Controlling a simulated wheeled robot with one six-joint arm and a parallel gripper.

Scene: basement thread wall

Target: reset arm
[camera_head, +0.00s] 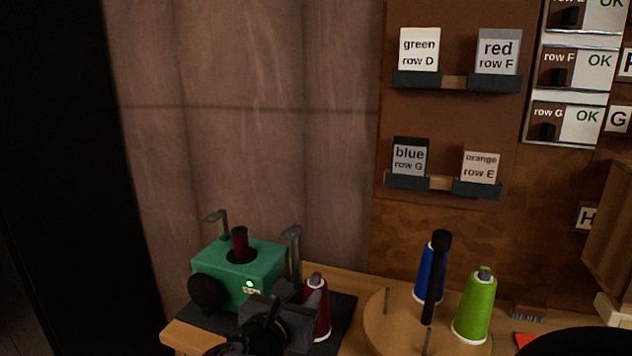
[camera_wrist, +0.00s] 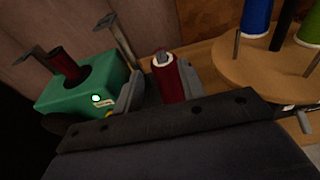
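My gripper (camera_head: 284,312) is low at the front of the bench, just left of the dark red thread cone (camera_head: 316,308). In the wrist view its two grey fingers (camera_wrist: 161,72) stand apart. The dark red cone (camera_wrist: 168,78) shows upright between or just beyond them, close to the right finger, with a gap at the left one. The gripper looks open. A green winding machine (camera_head: 240,270) with a dark red spool (camera_head: 239,244) on top and a lit green lamp stands just behind and left of my gripper.
A round wooden stand (camera_head: 385,325) at right carries a blue cone (camera_head: 429,275) and a green cone (camera_head: 474,308) around a black post (camera_head: 436,280). Metal arms (camera_head: 293,245) rise by the machine. Labelled shelves (camera_head: 441,184) hang on the wall. The space above the bench's left part is clear.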

